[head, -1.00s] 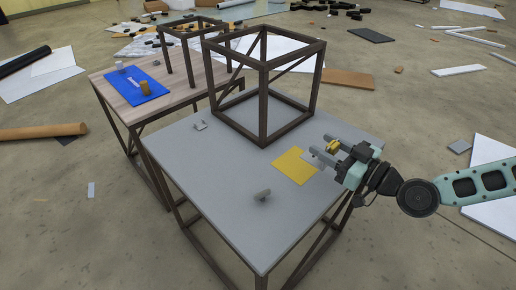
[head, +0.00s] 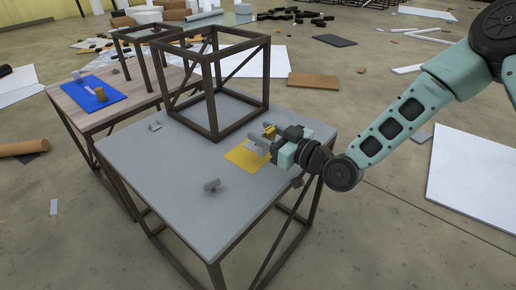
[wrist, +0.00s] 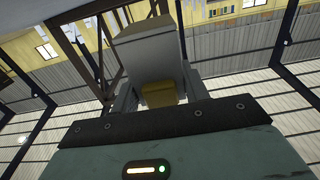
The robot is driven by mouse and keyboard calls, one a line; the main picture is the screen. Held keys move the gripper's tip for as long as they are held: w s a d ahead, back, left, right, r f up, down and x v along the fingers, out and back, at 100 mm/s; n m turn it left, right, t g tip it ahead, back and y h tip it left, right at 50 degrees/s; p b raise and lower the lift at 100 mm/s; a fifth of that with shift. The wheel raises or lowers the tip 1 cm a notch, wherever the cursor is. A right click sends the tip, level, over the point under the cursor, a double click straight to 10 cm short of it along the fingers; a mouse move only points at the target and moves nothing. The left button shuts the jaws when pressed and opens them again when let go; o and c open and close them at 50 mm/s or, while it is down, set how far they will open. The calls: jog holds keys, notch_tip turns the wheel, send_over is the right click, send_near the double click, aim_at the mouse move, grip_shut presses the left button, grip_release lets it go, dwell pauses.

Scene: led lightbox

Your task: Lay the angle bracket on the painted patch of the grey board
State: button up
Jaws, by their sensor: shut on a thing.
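My gripper (head: 259,140) is over the right part of the grey board (head: 180,160), near the yellow painted patch (head: 245,158). It is shut on a grey bent piece that looks like the angle bracket (wrist: 145,45). In the wrist view the piece shows a light broad face and a darker face, between the fingers and past a yellow block (wrist: 158,93). I cannot tell whether the yellow block belongs to the piece or to my gripper. The arm and gripper cover the right side of the patch. The gap between piece and board cannot be judged.
A dark open cube frame (head: 213,132) stands on the board behind the patch. Small grey pieces lie at front (head: 212,186) and back left (head: 155,126). A wooden table (head: 120,108) with a blue mat (head: 88,98) adjoins at left. The board's front is mostly clear.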

notch_tip(320, 180, down, 4)
jog(key=shift+f+b, duration=0.15)
jog(key=shift+b, duration=0.45)
jog(key=o, duration=1.2)
